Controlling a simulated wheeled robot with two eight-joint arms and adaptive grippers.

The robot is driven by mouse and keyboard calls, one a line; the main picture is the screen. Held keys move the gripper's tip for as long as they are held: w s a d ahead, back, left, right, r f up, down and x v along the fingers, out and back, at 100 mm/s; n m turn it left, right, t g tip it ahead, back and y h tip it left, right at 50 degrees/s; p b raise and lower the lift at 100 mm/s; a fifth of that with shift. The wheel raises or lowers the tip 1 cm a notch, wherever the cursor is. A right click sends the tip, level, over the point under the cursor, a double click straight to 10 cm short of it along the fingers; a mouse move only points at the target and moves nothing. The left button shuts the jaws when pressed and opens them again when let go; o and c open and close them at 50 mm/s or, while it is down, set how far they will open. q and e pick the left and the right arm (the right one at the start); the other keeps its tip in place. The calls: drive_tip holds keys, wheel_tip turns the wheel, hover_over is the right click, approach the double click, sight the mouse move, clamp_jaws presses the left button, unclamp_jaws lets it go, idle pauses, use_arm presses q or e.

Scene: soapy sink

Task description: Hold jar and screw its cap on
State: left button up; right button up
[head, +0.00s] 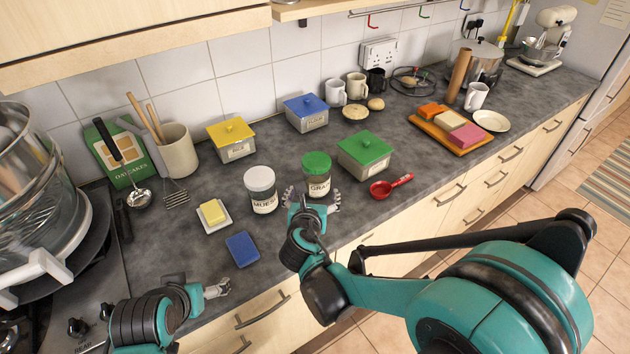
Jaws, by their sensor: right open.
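Two labelled jars stand upright on the dark counter. One jar (263,199) has a pale grey cap (260,179); the other jar (318,184) has a green cap (316,162). Both caps sit on top of their jars; I cannot tell how tightly. My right gripper (312,197) is open in front of the green-capped jar, with one finger to either side of it in the picture. I see no clear grip on the jar. My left gripper (218,288) is low, near the counter's front edge, apart from both jars. Its opening is unclear.
A blue sponge (243,249) and a butter dish (214,215) lie left of the jars. A green-lidded box (364,154) and a red scoop (391,186) are to the right. A hob with a large pot (40,205) fills the left.

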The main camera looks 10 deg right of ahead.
drive_tip(key=shift+v, duration=1.4)
drive_tip(key=shift+s+d+m, duration=0.1)
drive_tip(key=shift+d+m, duration=0.2)
drive_tip(key=shift+m, duration=0.1)
drive_tip(key=s+d+m, duration=0.1)
drive_tip(key=m, duration=0.1)
drive_tip(key=s+d+m+g, duration=0.1)
drive_tip(key=d+m, duration=0.1)
drive_tip(key=m, duration=0.1)
drive_tip(key=s+d+m+g, duration=0.1)
drive_tip(key=m, duration=0.2)
drive_tip(key=shift+s+d, duration=0.3)
drive_tip(key=s+d+m+g+y, duration=0.1)
drive_tip(key=s+m+g+y, duration=0.1)
drive_tip(key=s+m, duration=0.5)
drive_tip(key=s+d+m+g+y, duration=0.1)
drive_tip(key=s+m, duration=0.7)
drive_tip(key=m, duration=0.9)
drive_tip(key=shift+d+f+g+y, duration=0.3)
drive_tip(key=shift+f+g+y, duration=0.1)
drive_tip(key=shift+g, duration=0.1)
